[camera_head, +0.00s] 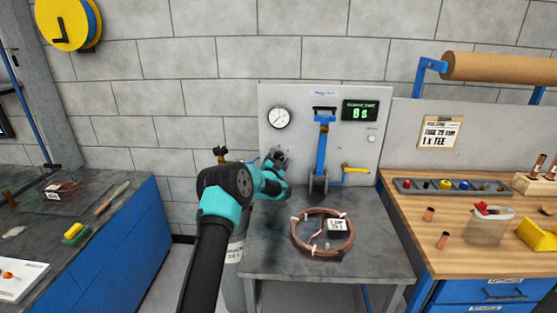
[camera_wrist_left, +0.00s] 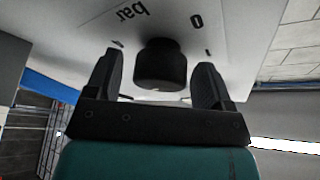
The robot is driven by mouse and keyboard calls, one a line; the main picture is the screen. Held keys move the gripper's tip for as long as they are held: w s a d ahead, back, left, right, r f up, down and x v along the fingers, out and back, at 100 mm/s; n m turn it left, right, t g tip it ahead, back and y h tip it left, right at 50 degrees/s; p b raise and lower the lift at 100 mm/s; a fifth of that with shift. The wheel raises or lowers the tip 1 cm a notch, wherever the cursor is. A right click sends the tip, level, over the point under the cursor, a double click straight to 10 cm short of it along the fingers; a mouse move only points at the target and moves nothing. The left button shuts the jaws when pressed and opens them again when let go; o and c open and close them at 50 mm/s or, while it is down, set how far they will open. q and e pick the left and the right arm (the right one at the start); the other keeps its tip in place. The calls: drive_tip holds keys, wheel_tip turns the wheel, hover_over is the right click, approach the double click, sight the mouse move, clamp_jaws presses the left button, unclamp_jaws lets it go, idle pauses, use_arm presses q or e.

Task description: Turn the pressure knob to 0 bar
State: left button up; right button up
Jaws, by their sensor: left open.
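The pressure knob (camera_wrist_left: 160,66) is a black, round knob on a pale panel in the left wrist view. The panel around it carries the upside-down print "bar" and a "0". My left gripper (camera_wrist_left: 160,80) is open, with one finger on each side of the knob and a visible gap to each. I cannot tell how deep the fingers reach along it. In the head view my left gripper (camera_head: 277,160) is at the lower left of the grey panel (camera_head: 350,145) and hides the knob. A round white gauge (camera_head: 278,118) is above it. My right gripper is out of view.
A copper tube coil (camera_head: 322,232) lies on the grey table (camera_head: 270,262) below the panel. A blue lever device (camera_head: 321,150), a yellow-handled valve (camera_head: 356,170) and a green-lit display (camera_head: 360,110) are right of my gripper. A wooden bench (camera_head: 460,210) stands at the right.

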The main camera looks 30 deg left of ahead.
use_arm(q)
drive_tip(key=c, duration=0.9)
